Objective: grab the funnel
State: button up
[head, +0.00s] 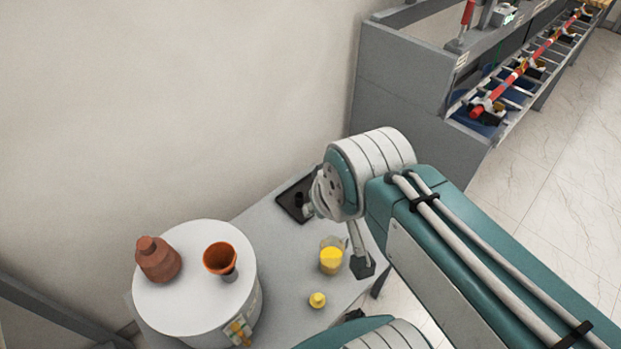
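The orange funnel (217,260), with its wide mouth facing up, is on the round white top of a drum (205,301). A small grey piece shows just below its lower right edge; I cannot tell whether it is part of the funnel. My gripper (362,266) is to the right of the funnel, clear of it, near the table's right side. Only a thin grey link and a dark tip of it show below my wrist, which hides the rest. I cannot see whether it is open or shut.
A reddish-brown bottle-shaped part (158,260) stands left of the funnel on the drum. A beaker of yellow liquid (331,256), a small yellow bottle (317,300) and a black tray (295,200) are on the grey table (262,222). A wall stands behind.

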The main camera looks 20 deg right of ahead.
aim_at(219, 258)
jog(key=k+u, duration=0.25)
jog(key=k, duration=0.15)
jog(key=k+j+u, duration=0.1)
jog(key=j, duration=0.25)
jog(key=k+j+u, duration=0.15)
jog(key=j, duration=0.15)
jog(key=j+u, duration=0.1)
jog(key=j, duration=0.25)
jog(key=k, duration=0.05)
